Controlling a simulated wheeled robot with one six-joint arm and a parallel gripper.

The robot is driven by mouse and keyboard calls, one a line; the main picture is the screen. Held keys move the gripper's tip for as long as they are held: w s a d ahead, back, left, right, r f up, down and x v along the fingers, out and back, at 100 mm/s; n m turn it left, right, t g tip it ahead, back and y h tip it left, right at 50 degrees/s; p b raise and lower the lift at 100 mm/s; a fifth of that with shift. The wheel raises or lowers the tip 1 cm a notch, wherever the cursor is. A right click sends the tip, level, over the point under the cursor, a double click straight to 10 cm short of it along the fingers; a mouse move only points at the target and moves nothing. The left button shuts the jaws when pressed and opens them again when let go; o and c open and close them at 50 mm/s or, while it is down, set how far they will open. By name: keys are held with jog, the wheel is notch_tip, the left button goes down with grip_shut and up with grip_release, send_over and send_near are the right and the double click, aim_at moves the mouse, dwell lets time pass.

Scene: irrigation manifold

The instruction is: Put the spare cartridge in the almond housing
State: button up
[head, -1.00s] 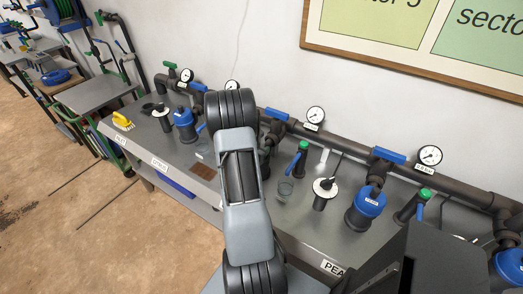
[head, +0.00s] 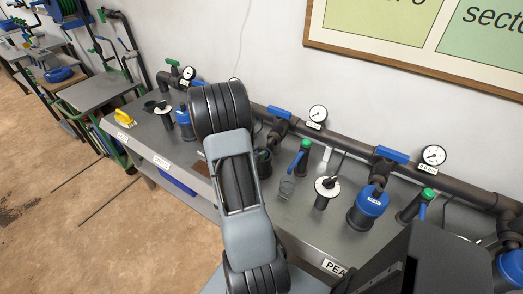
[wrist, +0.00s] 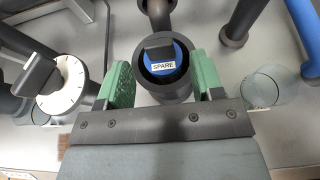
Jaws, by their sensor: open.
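The spare cartridge (wrist: 163,57), with a blue top, a black grip and a "SPARE" label, sits inside a dark round housing (wrist: 170,92) in the wrist view. A dark pipe stands behind that housing. No name shows on it, so I cannot tell from this view whether it is the almond one. My gripper (wrist: 164,76) is open, with one green finger on each side of the cartridge and visible room between. In the head view my arm hides the gripper and the cartridge; part of an open dark housing (head: 264,162) shows just right of my arm.
A white-topped cartridge with a black handle (wrist: 66,88) stands left of my gripper in the wrist view; a clear glass (wrist: 264,88) stands right. In the head view, a blue-capped housing (head: 368,206), pipes, valves and gauges line the bench. A yellow object (head: 126,118) lies at its far end.

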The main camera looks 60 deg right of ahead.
jog(key=a+r+m+t+y, duration=0.1)
jog(key=a+r+m+y, duration=0.3)
jog(key=a, duration=0.8)
jog(key=a+r+m+t+y, duration=0.1)
jog(key=a+r+m+y, duration=0.4)
jog(key=a+m, duration=0.3)
jog(key=a+r+m+t+y, duration=0.2)
jog(key=a+r+m+y, duration=0.2)
jog(key=a, duration=1.3)
notch_tip(320, 180, up, 3)
jog(key=shift+s+f+m, duration=0.15)
jog(key=shift+s+m, duration=0.25)
jog(key=shift+m, duration=0.6)
jog(key=shift+a, duration=0.1)
